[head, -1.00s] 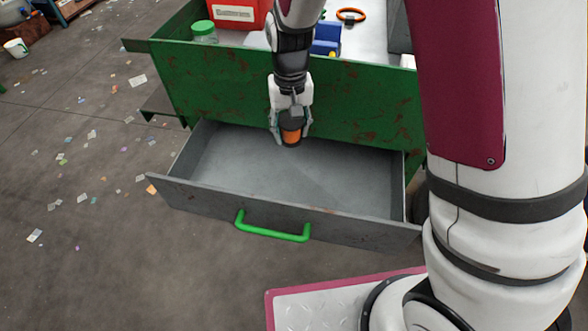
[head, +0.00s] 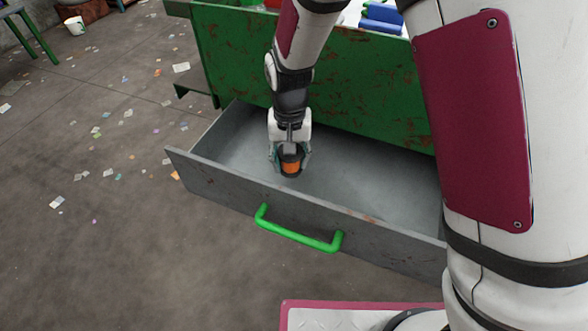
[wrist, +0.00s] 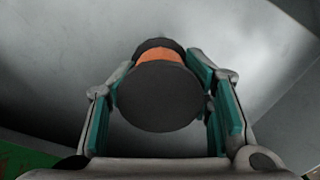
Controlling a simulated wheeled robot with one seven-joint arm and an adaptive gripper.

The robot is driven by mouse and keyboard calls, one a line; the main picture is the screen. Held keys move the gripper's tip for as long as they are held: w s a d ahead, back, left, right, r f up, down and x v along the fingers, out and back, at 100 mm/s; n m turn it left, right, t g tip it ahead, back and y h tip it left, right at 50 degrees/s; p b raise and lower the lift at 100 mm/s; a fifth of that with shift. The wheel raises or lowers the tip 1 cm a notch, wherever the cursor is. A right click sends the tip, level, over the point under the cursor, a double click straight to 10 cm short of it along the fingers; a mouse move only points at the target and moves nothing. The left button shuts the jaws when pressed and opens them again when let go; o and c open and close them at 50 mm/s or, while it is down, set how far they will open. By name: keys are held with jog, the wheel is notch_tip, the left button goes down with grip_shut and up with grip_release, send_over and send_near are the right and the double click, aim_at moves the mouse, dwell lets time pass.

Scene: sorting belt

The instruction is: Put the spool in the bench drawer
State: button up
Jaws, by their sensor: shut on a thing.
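The spool (head: 291,167) has black ends and an orange middle. My gripper (head: 290,160) is shut on it, with a finger on each side. The gripper and spool are over the open drawer (head: 370,192) of the green bench, inside the outline of its walls in the head view. In the wrist view the spool (wrist: 160,92) sits between the teal finger pads, its black end toward the camera, with the grey drawer behind. I cannot tell whether the spool touches the drawer floor. The drawer looks empty otherwise.
The drawer front has a green handle (head: 298,231). The green bench (head: 330,85) rises behind the drawer, with blue things (head: 382,17) on top. Paper scraps litter the floor at left. A white cup (head: 75,25) stands far left.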

aim_at(291, 169)
jog(key=shift+f+b, duration=0.55)
jog(key=shift+f, duration=1.35)
jog(key=shift+f, duration=0.1)
jog(key=o, duration=1.2)
notch_tip(291, 169, up, 11)
jog(key=p, duration=0.3)
jog(key=shift+r, duration=0.65)
